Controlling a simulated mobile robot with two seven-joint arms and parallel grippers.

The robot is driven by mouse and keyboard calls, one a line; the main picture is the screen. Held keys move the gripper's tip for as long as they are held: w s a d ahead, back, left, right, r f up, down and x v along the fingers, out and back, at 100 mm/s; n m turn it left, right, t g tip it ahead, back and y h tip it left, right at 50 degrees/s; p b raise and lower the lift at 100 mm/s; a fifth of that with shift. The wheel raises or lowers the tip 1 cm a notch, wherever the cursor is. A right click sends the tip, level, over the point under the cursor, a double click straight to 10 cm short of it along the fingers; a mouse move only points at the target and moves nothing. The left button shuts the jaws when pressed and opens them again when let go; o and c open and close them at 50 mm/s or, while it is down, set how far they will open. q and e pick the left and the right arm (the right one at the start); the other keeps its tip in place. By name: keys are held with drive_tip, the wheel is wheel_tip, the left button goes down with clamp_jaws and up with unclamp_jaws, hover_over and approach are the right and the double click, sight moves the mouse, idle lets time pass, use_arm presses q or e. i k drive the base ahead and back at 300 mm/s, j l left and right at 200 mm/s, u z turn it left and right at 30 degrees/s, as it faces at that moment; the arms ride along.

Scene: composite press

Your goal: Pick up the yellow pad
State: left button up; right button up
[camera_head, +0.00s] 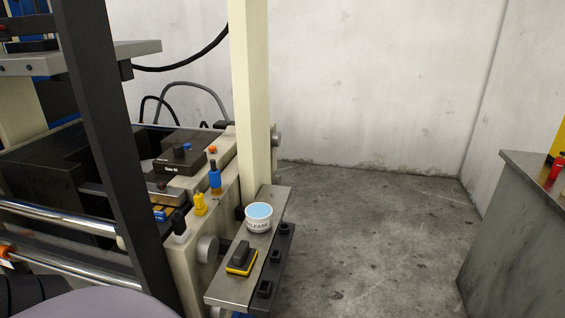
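The yellow pad (251,268) lies flat near the front end of a narrow grey metal shelf (226,289) on the side of the press. It has a dark block-shaped grip on top, so its yellow shows mainly along the lower edge. A white tub (259,224) with light blue contents and lettering that reads "LEASE" stands behind the pad on the same shelf. Neither of my grippers is in view.
A dark rail with black knobs (264,289) runs along the shelf's right side. A dark slanted post (118,150) and cream upright (250,90) rise nearby. Blue and yellow fittings (200,204) stand left of the shelf. Open floor (370,230) lies right, before a grey cabinet (515,245).

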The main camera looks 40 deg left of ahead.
sight(241, 261)
drive_tip(key=i+l+u, duration=0.15)
drive_tip(key=u, duration=0.25)
drive_tip(key=i+l+u, duration=0.25)
drive_tip(key=u, duration=0.2)
drive_tip(key=i+l+u, duration=0.25)
drive_tip(key=u, duration=0.15)
drive_tip(key=i+l+u, duration=0.15)
drive_tip(key=l+u, duration=0.3)
